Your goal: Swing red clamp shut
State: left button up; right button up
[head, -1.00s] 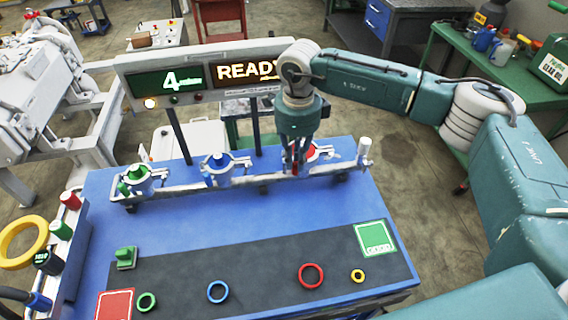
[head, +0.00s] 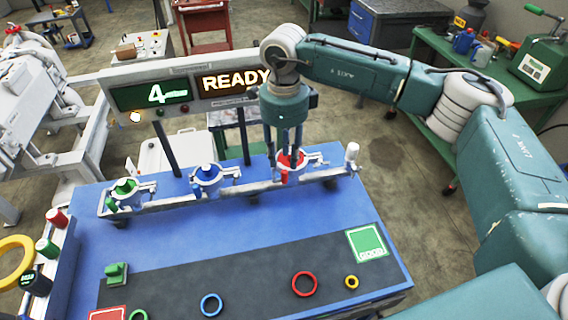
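The red clamp (head: 285,176) is at the right end of the row of clamps on the rail, and a red part (head: 291,160) sits in its holder. My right gripper (head: 286,152) points down directly over this red station, its fingers close to the red parts. The fingers overlap the clamp, so I cannot tell whether they touch it or how far they are apart. Part of the clamp is hidden behind them. My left gripper is not in view.
The blue clamp station (head: 206,176) and green clamp station (head: 125,190) stand left on the same rail (head: 235,190). A white-topped post (head: 351,154) stands at its right end. The display (head: 190,88) behind reads "4" and "READY". Coloured rings lie on the dark front strip (head: 250,277).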

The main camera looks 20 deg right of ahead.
notch_tip(320, 180, up, 8)
jog(key=shift+f, duration=0.2)
